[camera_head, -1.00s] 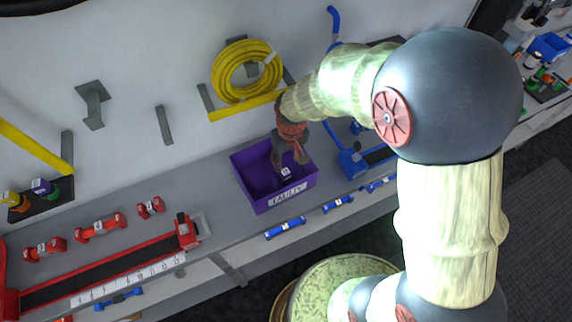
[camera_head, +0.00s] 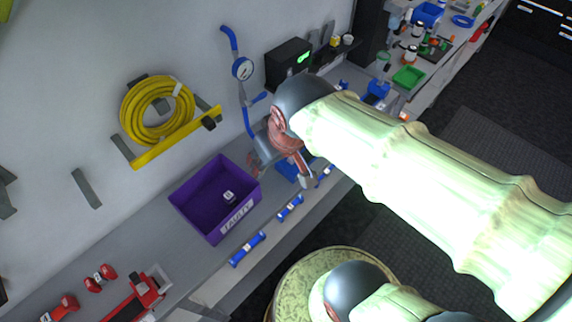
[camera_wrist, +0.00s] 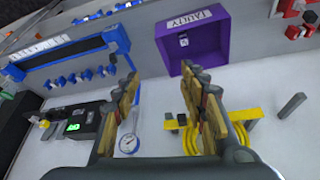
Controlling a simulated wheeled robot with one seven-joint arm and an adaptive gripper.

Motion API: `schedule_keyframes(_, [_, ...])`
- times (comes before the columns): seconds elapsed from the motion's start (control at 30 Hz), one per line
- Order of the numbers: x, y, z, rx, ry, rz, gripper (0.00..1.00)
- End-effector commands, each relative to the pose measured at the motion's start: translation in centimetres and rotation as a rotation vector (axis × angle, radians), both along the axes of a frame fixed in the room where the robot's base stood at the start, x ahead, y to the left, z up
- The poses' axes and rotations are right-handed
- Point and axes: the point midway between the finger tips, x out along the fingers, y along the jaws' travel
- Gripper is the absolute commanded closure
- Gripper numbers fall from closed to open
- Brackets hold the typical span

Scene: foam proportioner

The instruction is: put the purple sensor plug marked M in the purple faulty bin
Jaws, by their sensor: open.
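The purple faulty bin (camera_head: 190,206) stands on the grey bench with its FAULTY label facing the front. A small purple plug (camera_head: 229,196) with a pale marked face lies inside it on the floor; the letter is too small to read. The bin (camera_wrist: 222,45) and the plug (camera_wrist: 184,41) also show at the top of the wrist view. My gripper (camera_head: 281,174) is just right of the bin, apart from it, and partly hidden by my arm. In the wrist view its fingers (camera_wrist: 162,82) are spread with nothing between them.
A coiled yellow hose (camera_head: 158,112) hangs on the wall above a yellow bar. A blue gauge (camera_head: 242,68) and a black box with a green display (camera_head: 290,62) are behind my arm. Blue cylinders (camera_head: 247,249) line the bench's front edge. Red parts (camera_head: 101,278) lie at lower left.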

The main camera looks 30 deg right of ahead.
Motion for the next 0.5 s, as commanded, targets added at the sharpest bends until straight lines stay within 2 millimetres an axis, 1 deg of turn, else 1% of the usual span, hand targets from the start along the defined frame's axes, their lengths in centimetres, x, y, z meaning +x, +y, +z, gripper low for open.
schedule_keyframes(0.03, [-1.5,-0.5,0.8,0.002,-0.027,-0.018,0.57])
schedule_keyframes(0.1, [-2.9,-1.0,1.5,0.005,-0.048,-0.037,0.57])
schedule_keyframes(0.2, [-4.3,-1.3,1.9,0.007,-0.066,-0.053,0.57])
schedule_keyframes(0.3, [-4.8,-1.5,2.0,0.007,-0.073,-0.061,0.57])
schedule_keyframes(0.5, [-4.9,-1.5,2.0,0.007,-0.072,-0.061,0.57])
